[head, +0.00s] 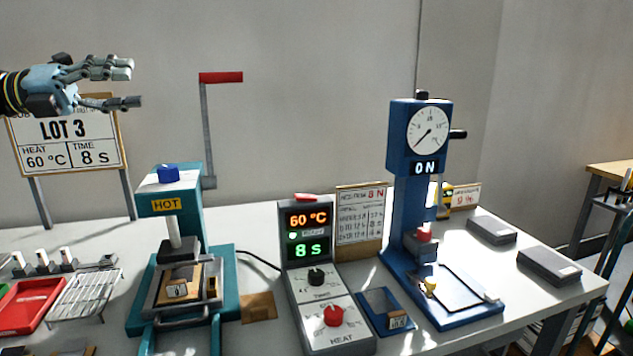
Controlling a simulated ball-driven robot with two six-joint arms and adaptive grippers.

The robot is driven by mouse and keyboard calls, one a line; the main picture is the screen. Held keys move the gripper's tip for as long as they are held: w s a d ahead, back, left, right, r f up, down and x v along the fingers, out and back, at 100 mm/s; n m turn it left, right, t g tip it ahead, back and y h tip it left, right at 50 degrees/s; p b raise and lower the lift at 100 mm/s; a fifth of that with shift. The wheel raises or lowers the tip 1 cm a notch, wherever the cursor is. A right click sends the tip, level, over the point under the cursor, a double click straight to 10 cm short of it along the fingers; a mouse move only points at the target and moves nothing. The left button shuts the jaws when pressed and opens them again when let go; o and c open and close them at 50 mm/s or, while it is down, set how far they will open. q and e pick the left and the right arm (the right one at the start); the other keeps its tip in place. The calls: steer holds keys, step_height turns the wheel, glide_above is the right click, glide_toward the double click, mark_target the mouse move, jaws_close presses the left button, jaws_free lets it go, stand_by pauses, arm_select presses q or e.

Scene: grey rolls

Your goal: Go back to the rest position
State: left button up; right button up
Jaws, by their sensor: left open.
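My left gripper (132,86) shows at the upper left of the head view. Its fingers point right and stand apart, with nothing between them. It is high above the table, in front of the top of the LOT 3 sign (66,130), which reads 60 °C and 8 s. Nothing shows touching the fingers. My right gripper is not in the view.
A teal press (188,190) marked HOT has a raised red-handled lever (221,77). Right of it stand a control box (305,265) reading 60 °C and 8 s, and a tall blue gauge stand (405,215). A red tray (30,304) and wire rack (85,294) lie left.

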arm_select(q)
step_height(320, 180, down, 4)
steer(key=w+d+n+t+y, duration=0.25)
steer(key=n+t+y, duration=0.25)
steer(key=n+t, duration=0.9)
steer(key=s+a+f+n+g+y, duration=0.2)
steer(key=s+a+f+n+y, duration=0.1)
steer(key=s+f+n+y, duration=0.6)
steer(key=s+a+f+n+g+y, duration=0.3)
steer(key=s+f+n+y, duration=0.35)
steer(key=f+n, duration=0.4)
steer(key=s+d+f+n+g+h, duration=0.1)
steer(key=s+d+f+n+g, duration=0.15)
steer(key=s, duration=0.65)
steer(key=s+d+f+n+g+h, duration=0.1)
steer(key=s+d+f+g, duration=0.25)
steer(key=s, duration=0.55)
steer(key=s+d+f+n+g, duration=0.15)
steer(key=s+f+g, duration=0.25)
steer(key=s, duration=0.6)
step_height(320, 180, down, 28)
steer(key=s+a+g+b, duration=0.1)
steer(key=a+g+b, duration=0.1)
steer(key=b, duration=0.1)
steer(key=s+a+f+g+b, duration=0.1)
steer(key=s+f+b, duration=0.1)
steer(key=s+f, duration=1.6)
steer(key=shift+s+a+f, duration=0.25)
steer(key=shift+s+f, duration=0.1)
steer(key=shift+f, duration=0.3)
